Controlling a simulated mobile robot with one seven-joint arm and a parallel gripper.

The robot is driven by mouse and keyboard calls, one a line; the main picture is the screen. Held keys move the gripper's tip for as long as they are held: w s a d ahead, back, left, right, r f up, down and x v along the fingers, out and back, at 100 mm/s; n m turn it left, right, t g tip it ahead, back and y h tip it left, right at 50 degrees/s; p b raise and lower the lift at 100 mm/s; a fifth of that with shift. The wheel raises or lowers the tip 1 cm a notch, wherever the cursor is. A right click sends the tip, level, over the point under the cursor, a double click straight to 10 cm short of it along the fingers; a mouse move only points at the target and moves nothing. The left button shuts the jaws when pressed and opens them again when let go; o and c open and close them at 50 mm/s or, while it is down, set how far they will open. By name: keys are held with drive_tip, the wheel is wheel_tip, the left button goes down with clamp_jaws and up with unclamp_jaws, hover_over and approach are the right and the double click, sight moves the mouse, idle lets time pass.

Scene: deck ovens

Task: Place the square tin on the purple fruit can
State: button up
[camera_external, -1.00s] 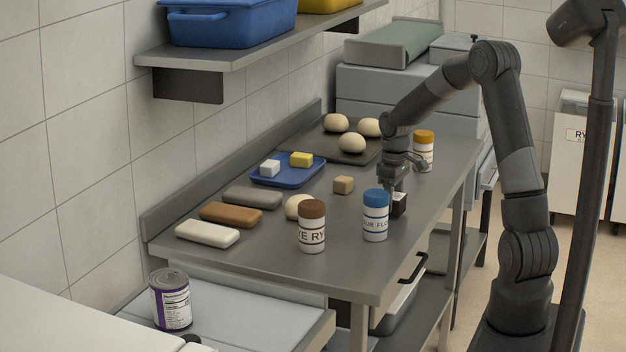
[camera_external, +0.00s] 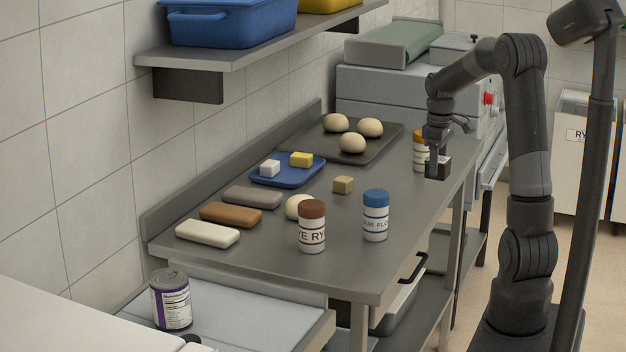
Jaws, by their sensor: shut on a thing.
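The purple fruit can (camera_external: 172,304), with a purple and white label and grey top, stands upright on a light grey surface at the lower left. My gripper (camera_external: 436,162) is at the right side of the steel table, in front of the yellow-lided jar. It is shut on a small dark, boxy thing, which I take to be the square tin (camera_external: 445,168). The tin appears held above the table's right edge, and the fingers hide part of it. The gripper is far to the right of the can and behind it.
A blue-lidded jar (camera_external: 375,217), a brown-lidded jar (camera_external: 312,228) and a yellow-lidded jar (camera_external: 418,152) stand on the table (camera_external: 270,247). Several loaves, a blue tray (camera_external: 289,183) and a dough tray (camera_external: 378,152) lie further left and back. A shelf (camera_external: 240,55) overhangs the left side.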

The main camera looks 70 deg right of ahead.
drive_tip(key=w+a+f+n, duration=0.1)
drive_tip(key=w+a+f, duration=0.1)
drive_tip(key=w+a, duration=1.3)
drive_tip(key=w+a+f, duration=0.2)
drive_tip(key=w+a, duration=1.2)
drive_tip(key=w, duration=0.3)
drive_tip(key=w+a+r+n, duration=0.2)
drive_tip(key=a+r+n, duration=0.25)
drive_tip(key=a, duration=0.75)
drive_tip(key=w+a+r+n, duration=0.1)
drive_tip(key=a+r+n, duration=0.4)
drive_tip(key=a, duration=0.8)
drive_tip(key=s+a+r+n, duration=0.4)
drive_tip(key=a+r+n, duration=0.2)
drive_tip(key=a+n, duration=0.3)
hover_over(172, 288)
drive_tip(key=shift+m, duration=0.35)
wheel_tip(172, 288, down, 7)
drive_tip(key=shift+r, duration=0.15)
drive_tip(key=shift+f, duration=2)
